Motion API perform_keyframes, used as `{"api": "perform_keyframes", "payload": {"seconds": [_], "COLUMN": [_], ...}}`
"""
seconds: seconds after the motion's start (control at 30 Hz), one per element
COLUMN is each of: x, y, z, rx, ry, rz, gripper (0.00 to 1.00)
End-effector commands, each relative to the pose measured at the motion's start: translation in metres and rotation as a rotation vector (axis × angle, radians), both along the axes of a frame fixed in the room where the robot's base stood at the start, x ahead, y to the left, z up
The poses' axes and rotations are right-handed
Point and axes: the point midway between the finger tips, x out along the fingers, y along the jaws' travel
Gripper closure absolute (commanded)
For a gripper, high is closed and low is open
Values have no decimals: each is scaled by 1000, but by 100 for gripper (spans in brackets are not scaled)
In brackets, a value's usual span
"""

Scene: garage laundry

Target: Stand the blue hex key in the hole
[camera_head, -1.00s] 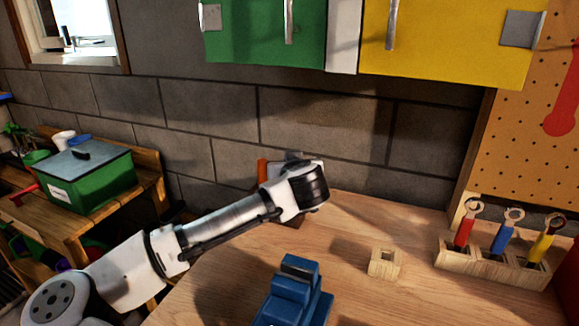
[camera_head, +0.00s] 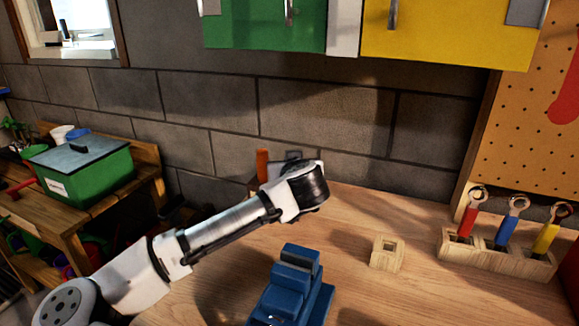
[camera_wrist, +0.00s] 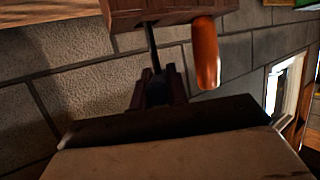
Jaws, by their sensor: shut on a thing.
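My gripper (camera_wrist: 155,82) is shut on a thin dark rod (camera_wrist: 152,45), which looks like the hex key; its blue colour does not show. The rod runs from the fingers to a brown wooden block (camera_wrist: 170,10) at the top of the wrist view. I cannot tell whether it sits in the block or only passes it. In the head view my wrist hides the fingers and the rod. A small wooden block with a square hole (camera_head: 386,254) stands on the bench to the right of my wrist.
An orange handle (camera_wrist: 206,52) sticks out beside the rod and also shows in the head view (camera_head: 262,162). A blue vise (camera_head: 292,288) stands on the front bench. A wooden rack (camera_head: 497,256) with red, blue and yellow wrenches is at right. A brick wall closes the back.

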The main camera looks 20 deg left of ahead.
Motion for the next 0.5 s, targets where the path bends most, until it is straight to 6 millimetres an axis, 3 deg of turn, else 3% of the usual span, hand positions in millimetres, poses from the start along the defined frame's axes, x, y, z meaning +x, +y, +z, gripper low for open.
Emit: {"api": "perform_keyframes", "payload": {"seconds": [0.5], "x": [0], "y": [0], "z": [-15], "rx": [-1], "ry": [-1], "rz": [-1], "gripper": [100]}}
